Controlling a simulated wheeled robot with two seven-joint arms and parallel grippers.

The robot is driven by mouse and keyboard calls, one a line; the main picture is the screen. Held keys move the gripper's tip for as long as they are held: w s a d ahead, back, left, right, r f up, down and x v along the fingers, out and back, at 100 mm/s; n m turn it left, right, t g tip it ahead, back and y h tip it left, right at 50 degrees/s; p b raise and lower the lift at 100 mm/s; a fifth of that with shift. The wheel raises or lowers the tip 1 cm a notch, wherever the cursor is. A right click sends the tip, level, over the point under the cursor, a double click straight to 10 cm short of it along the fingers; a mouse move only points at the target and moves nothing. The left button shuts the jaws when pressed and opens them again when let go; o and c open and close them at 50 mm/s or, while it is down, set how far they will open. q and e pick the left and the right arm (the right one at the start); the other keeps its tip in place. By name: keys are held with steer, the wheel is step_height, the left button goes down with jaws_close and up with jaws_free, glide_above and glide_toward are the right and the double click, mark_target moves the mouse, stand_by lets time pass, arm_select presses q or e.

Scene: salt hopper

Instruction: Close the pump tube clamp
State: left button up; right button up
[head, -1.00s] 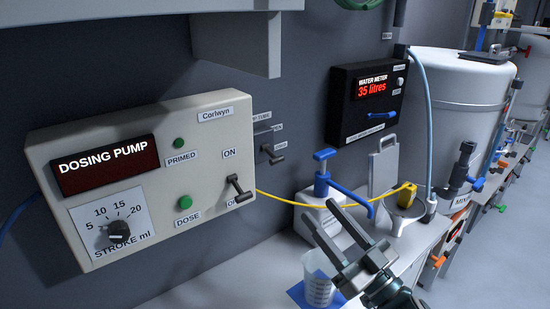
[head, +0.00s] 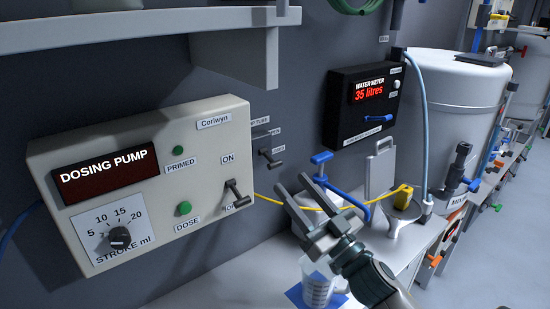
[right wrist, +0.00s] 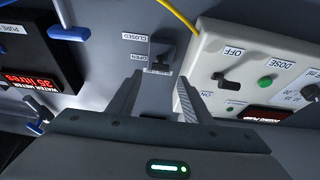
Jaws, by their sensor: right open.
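The pump tube clamp is a small dark lever (head: 270,159) on the grey wall, just right of the dosing pump (head: 145,175). Small labels, partly unreadable in the head view, sit beside it. The right wrist view shows the lever (right wrist: 160,52) upside down beside a CLOSED label (right wrist: 134,37). Which setting it stands at is hard to tell. My right gripper (head: 291,185) is open and empty, below and right of the lever in the head view. In the right wrist view its fingers (right wrist: 157,82) point toward the lever, with no clear contact. My left gripper is not in view.
The pump's ON/OFF switch (head: 236,194) sticks out left of the clamp. A yellow tube (head: 335,206) sags behind my fingers. A shelf (head: 140,25) overhangs the pump.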

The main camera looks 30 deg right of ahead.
mark_target(277, 166)
steer(key=p+x, duration=0.3)
steer(key=x, duration=0.5)
steer(key=shift+w, duration=0.3)
steer(key=c, duration=1.1)
steer(key=shift+o, duration=0.2)
steer(key=f+t+b, duration=0.1)
steer(key=b, duration=0.3)
steer(key=shift+w+r+t+b, duration=0.1)
steer(key=shift+t+b, duration=0.2)
steer(key=shift+b, duration=0.4)
steer(key=shift+r+y, duration=0.1)
steer(key=shift+y, duration=0.2)
